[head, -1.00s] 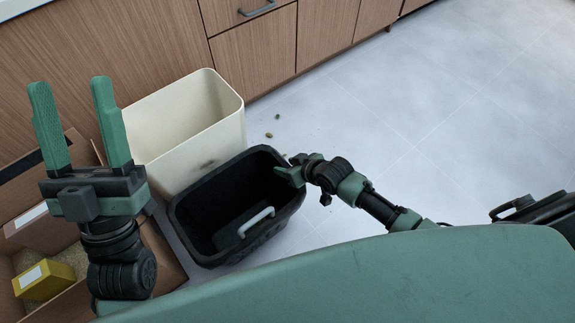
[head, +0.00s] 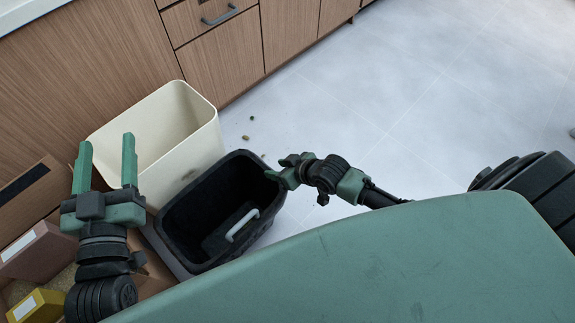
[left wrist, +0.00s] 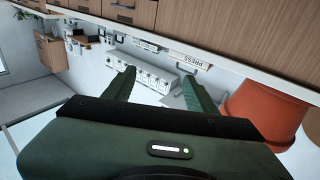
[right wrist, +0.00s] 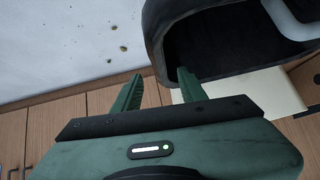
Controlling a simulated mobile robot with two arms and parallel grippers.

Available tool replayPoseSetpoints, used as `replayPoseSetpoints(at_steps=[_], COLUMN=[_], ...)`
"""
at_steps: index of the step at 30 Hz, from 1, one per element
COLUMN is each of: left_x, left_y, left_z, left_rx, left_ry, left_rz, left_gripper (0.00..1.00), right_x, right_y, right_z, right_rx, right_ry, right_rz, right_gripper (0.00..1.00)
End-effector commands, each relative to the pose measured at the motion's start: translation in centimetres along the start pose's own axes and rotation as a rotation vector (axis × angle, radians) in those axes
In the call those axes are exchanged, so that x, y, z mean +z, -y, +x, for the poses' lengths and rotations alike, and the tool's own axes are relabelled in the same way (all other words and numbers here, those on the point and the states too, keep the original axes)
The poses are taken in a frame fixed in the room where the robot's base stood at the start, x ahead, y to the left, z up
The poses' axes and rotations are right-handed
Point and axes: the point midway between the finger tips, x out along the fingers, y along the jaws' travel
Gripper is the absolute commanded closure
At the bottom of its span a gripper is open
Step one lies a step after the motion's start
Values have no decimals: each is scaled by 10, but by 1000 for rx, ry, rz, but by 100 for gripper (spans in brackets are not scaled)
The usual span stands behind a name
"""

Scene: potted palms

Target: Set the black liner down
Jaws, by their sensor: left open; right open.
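The black liner (head: 172,218), an open tub with a pale handle (head: 243,224), stands beside the cream bin (head: 185,160) in the head view and looks upright on the floor. My right gripper (head: 272,175) is open at the liner's right rim. In the right wrist view its fingertips (right wrist: 160,78) are spread, one close to the liner's rim (right wrist: 157,40); whether they touch cannot be told. My left gripper (head: 107,143) is open and empty, raised left of the bin. Its spread fingers (left wrist: 158,78) show in the left wrist view.
Wooden cabinets (head: 215,65) run behind the bin. A cardboard box (head: 30,190) with a yellow carton (head: 38,308) is at the left. Small crumbs (head: 246,137) lie on the floor. Open floor is to the right. An orange pot (left wrist: 265,110) shows in the left wrist view.

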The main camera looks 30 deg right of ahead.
Motion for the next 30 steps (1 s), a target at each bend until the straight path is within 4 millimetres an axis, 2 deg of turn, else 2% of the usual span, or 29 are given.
replayPoseSetpoints(at_steps=[1, 9, 13, 17, 20, 23, 24, 27, 30], left_x=[9, 67, 83, 92, 94, 94, 94, 94, 94], left_y=[2, 10, 12, 13, 14, 14, 14, 14, 14], left_z=[-2, -22, -32, -38, -40, -40, -40, -40, -40], left_rx=[-4, -22, -27, -30, -31, -31, -31, -31, -31], left_ry=[64, 374, 467, 514, 527, 529, 528, 528, 527], left_rz=[2, 6, 6, 6, 6, 6, 6, 6, 6], left_gripper=[43, 43, 43, 43, 43, 43, 43, 43, 43], right_x=[-2, -1, -1, -2, -22, -63, -81, -116, -136], right_y=[0, 0, 0, 3, 30, 64, 72, 77, 70], right_z=[-9, -38, -46, -51, -63, -95, -112, -155, -189], right_rx=[0, 0, 0, -3, -21, -18, -2, 62, 130], right_ry=[1, 0, 0, -5, -56, -157, -201, -287, -340], right_rz=[0, -1, 0, 0, -6, -12, -12, -8, -1], right_gripper=[58, 58, 58, 58, 58, 58, 58, 58, 58])
